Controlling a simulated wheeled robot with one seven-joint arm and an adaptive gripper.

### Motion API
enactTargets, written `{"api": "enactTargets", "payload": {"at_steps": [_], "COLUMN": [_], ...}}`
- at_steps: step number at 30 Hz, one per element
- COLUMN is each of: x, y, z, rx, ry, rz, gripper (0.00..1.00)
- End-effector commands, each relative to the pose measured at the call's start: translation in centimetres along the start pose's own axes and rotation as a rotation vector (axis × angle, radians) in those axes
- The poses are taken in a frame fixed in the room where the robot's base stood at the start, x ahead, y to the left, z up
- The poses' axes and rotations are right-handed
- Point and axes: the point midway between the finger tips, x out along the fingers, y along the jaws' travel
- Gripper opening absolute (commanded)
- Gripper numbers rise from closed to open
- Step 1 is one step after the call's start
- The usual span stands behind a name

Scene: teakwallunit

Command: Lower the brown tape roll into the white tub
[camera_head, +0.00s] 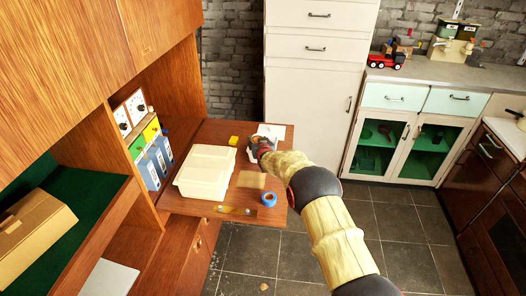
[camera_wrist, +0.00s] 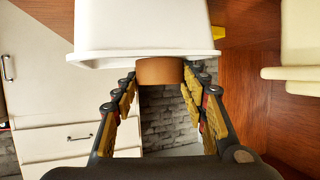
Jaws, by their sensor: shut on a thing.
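The brown tape roll (camera_wrist: 160,71) is between my fingertips in the wrist view. My gripper (camera_wrist: 160,80) is shut on it. The white tub (camera_wrist: 145,25) fills the upper middle of that view, its rim right at the roll. I cannot tell whether the roll is inside the rim or only beside it. In the head view my gripper (camera_head: 258,149) is over the far right part of the wooden desk, at the white tub (camera_head: 272,130), which it partly hides. The roll cannot be made out there.
A cream box (camera_head: 205,168) stands on the desk (camera_head: 190,207) left of my gripper. A yellow block (camera_head: 234,141), a blue tape roll (camera_head: 268,199), a flat tan piece (camera_head: 251,180) and a long yellowish item (camera_head: 235,210) lie around it. Blue binders (camera_head: 155,165) stand at the left.

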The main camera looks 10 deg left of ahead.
Motion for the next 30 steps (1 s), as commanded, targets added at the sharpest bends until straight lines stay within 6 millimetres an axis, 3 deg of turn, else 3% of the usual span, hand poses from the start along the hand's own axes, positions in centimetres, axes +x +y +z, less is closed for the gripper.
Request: {"api": "enactTargets", "payload": {"at_steps": [1,10,11,22,30], "x": [0.14,0.16,0.16,0.15,0.15], "y": [0.20,0.21,0.21,0.06,0.07], "z": [3.05,3.07,3.07,3.07,3.06], "rx": [-0.004,-0.004,-0.004,-0.006,-0.005], "ry": [-0.042,-0.042,-0.042,-0.042,-0.042], "rz": [0.001,0.001,0.001,-0.001,-0.001], "gripper": [0.18,0.18,0.44,0.65,0.65]}}
